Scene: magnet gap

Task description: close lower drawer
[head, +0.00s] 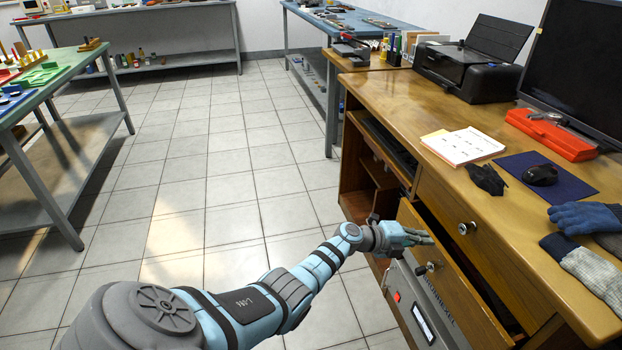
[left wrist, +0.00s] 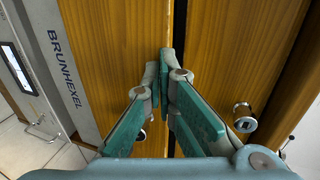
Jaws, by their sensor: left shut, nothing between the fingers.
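The lower drawer (head: 452,290) of the wooden desk stands partly open, with a dark gap behind its front. Its front panel also shows in the left wrist view (left wrist: 110,50). The upper drawer (head: 490,245), with a round metal lock, looks shut. My left gripper (head: 428,238) is shut and empty, near the top edge of the lower drawer's front at its far end. In the left wrist view its fingertips (left wrist: 165,62) meet in front of the line between the two fronts. I cannot tell whether they touch the wood. My right gripper is out of view.
A grey BRUNHEXEL device (head: 422,312) stands close below the drawer front. The desk top holds a notepad (head: 462,146), black glove (head: 486,179), mouse (head: 540,175), red case (head: 550,135) and printer (head: 468,70). The tiled floor (head: 215,200) left of the desk is clear.

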